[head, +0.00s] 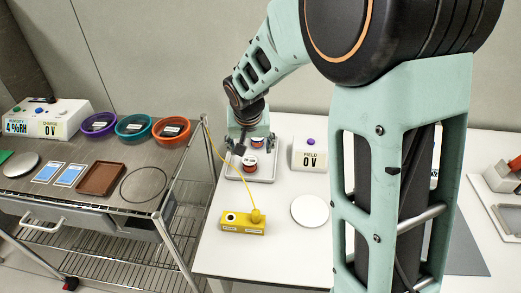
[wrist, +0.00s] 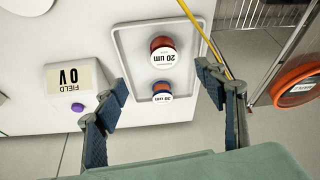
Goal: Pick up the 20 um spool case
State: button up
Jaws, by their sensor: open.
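Two round spool cases with white lids stand in a shallow grey tray (wrist: 122,50). The red-sided spool case (wrist: 162,55) has a lid that reads "20 um", upside down in the wrist view.
A white field meter (head: 310,154) reading 0 V stands right of the tray. A yellow box (head: 243,227) with a yellow cord and a white disc (head: 309,210) are nearer on the bench. A steel cart (head: 110,210) with bowls stands left.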

aim_at(250, 160)
jog(key=x, duration=0.3)
jog(key=a+x, duration=0.1)
jog(key=x, duration=0.1)
jog(key=shift+s+f, duration=0.15)
jog(key=shift+f, duration=0.05)
jog(key=shift+w+r+x, duration=0.1)
jog(key=shift+w+x, duration=0.05)
jog(key=shift+x, duration=0.85)
jog(key=shift+w+r+x, duration=0.1)
jog(key=shift+w+x, duration=0.1)
jog(key=shift+x, duration=0.8)
jog(key=shift+w+x, duration=0.15)
jog(key=shift+x, duration=0.85)
jog(key=shift+d, duration=0.15)
jog(key=c, duration=1.2)
jog(key=shift+c, duration=0.2)
